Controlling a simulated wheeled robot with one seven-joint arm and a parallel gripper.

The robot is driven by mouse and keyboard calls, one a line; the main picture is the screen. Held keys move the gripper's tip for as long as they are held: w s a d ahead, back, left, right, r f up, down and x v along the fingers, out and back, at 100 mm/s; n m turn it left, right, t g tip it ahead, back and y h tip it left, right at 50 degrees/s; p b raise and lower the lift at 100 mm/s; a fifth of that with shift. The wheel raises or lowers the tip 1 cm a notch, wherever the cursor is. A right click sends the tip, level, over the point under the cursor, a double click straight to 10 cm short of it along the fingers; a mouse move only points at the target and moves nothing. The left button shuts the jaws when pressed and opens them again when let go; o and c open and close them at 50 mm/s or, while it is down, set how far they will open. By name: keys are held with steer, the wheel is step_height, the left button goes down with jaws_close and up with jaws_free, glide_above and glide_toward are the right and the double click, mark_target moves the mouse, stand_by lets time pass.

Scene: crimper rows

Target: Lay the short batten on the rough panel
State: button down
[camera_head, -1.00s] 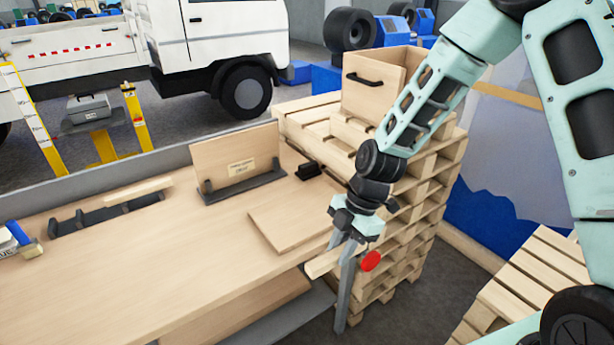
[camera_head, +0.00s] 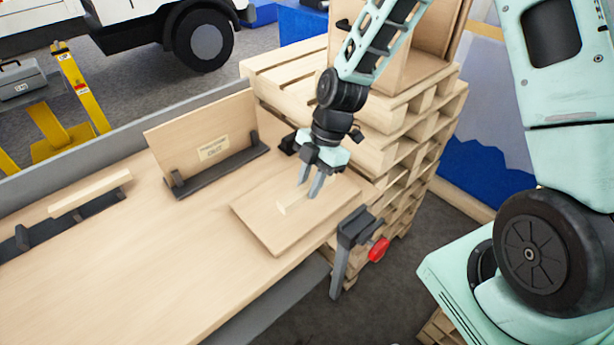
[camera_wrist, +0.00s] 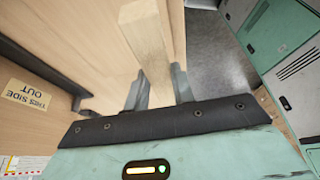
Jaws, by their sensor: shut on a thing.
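My gripper (camera_head: 309,188) is shut on a short pale wooden batten (camera_head: 287,208), over a flat wooden panel (camera_head: 268,230) lying near the bench's right front corner. In the wrist view the batten (camera_wrist: 144,38) runs away from between the two fingers (camera_wrist: 158,92). I cannot tell whether it touches the panel. A second panel (camera_head: 190,140) stands upright in a dark rack behind, with a label facing out; the wrist view shows its label (camera_wrist: 28,95). I cannot tell either panel's roughness from the surface.
A longer batten (camera_head: 90,192) rests on a dark holder at the bench's left. A clamp (camera_head: 352,228) with a red handle (camera_head: 378,249) grips the front edge right of the flat panel. Stacked pallets (camera_head: 400,150) rise behind on the right. The bench's front middle (camera_head: 170,265) is clear.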

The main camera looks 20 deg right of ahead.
steer(key=shift+f+b, duration=3.45)
steer(key=shift+f, duration=1.4)
steer(key=c, duration=1.1)
jaws_free()
steer(key=v, duration=1.7)
steer(key=shift+r, duration=0.25)
steer(key=shift+a, duration=0.1)
